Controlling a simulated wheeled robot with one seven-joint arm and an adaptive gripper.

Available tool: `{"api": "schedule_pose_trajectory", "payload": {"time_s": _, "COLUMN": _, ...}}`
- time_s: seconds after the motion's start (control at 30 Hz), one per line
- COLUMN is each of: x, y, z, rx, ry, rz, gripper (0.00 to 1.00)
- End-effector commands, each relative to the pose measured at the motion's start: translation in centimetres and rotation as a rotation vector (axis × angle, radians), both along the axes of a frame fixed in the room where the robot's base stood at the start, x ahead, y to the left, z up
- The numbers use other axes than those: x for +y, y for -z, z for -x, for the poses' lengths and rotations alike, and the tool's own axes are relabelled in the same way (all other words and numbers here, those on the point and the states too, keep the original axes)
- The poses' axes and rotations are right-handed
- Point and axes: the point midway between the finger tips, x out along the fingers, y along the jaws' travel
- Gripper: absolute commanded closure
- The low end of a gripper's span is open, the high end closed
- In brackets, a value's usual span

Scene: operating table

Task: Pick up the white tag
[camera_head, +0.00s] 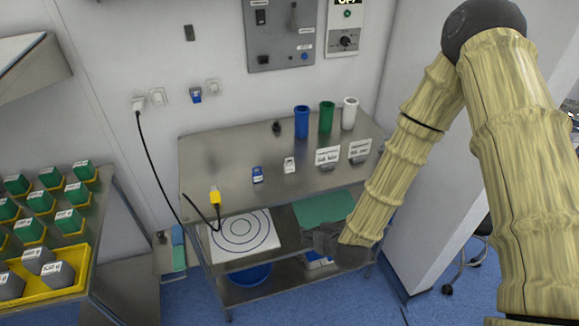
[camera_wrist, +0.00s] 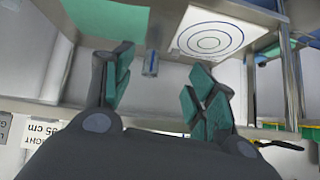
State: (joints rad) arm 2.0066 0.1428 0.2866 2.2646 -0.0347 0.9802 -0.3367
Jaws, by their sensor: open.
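The white tag (camera_head: 290,164), a small white block with a dark mark, stands on the steel table top in the head view, right of a similar blue tag (camera_head: 258,174). My gripper (camera_head: 322,238) is in front of the table's lower shelf, below and to the right of the white tag in the picture, apart from it. In the wrist view my gripper (camera_wrist: 162,72) is open and empty, its green-padded fingers spread. A small bluish piece (camera_wrist: 151,63) shows between the fingers in that view. I cannot make out the white tag there.
The steel table (camera_head: 222,160) also bears blue (camera_head: 302,122), green (camera_head: 326,117) and white (camera_head: 349,113) cups and two label cards. A board with circles (camera_head: 240,235) lies on the shelf below; it also shows in the wrist view (camera_wrist: 211,38). A yellow plug (camera_head: 215,195) hangs at the front edge.

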Motion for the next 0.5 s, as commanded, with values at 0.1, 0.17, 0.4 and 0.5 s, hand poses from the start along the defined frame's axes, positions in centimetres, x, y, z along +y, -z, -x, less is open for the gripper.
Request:
{"api": "schedule_pose_trajectory", "payload": {"time_s": 0.1, "x": 2.5, "y": -6.2, "z": -5.8, "rx": -0.178, "ry": -0.020, "rz": -0.019, "gripper": 0.43}}
{"api": "schedule_pose_trajectory", "payload": {"time_s": 0.17, "x": 3.4, "y": -8.7, "z": -7.8, "rx": -0.245, "ry": -0.028, "rz": -0.022, "gripper": 0.43}}
{"api": "schedule_pose_trajectory", "payload": {"time_s": 0.4, "x": 5.1, "y": -13.9, "z": -11.5, "rx": -0.379, "ry": -0.035, "rz": -0.027, "gripper": 0.43}}
{"api": "schedule_pose_trajectory", "payload": {"time_s": 0.5, "x": 5.5, "y": -14.0, "z": -12.5, "rx": -0.386, "ry": -0.036, "rz": -0.027, "gripper": 0.43}}
